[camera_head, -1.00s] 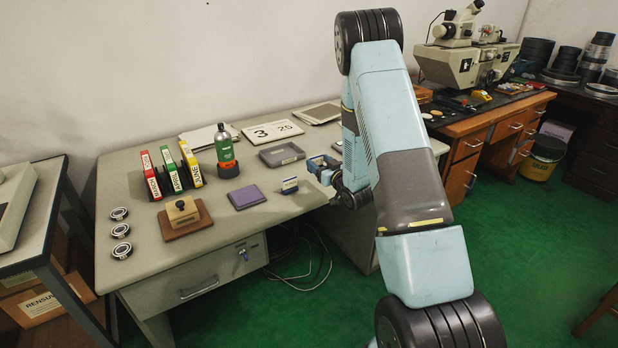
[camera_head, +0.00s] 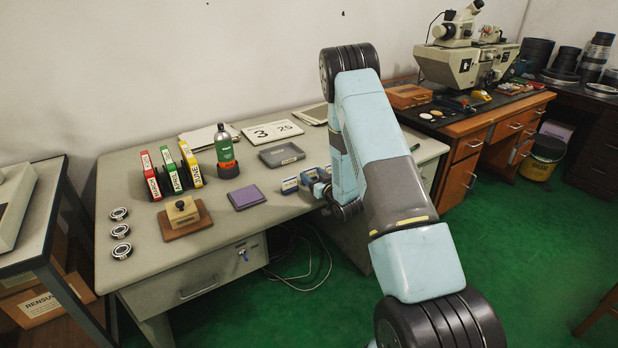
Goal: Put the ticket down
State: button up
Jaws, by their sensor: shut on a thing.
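My gripper (camera_head: 314,177) is low over the front right of the grey desk (camera_head: 270,222), partly covered by my own arm. Its jaws are shut on the ticket, which is too small and too covered to make out clearly. A small blue-and-white block-like thing (camera_head: 289,186) stands on the desk just left of the jaws. I cannot tell whether the ticket touches the desk or that thing.
Coloured binders (camera_head: 171,172) and bearing rings (camera_head: 121,230) are farther left. The desk's front middle is clear.

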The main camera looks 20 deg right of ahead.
jog(key=shift+f, duration=0.15)
jog(key=o, duration=1.1)
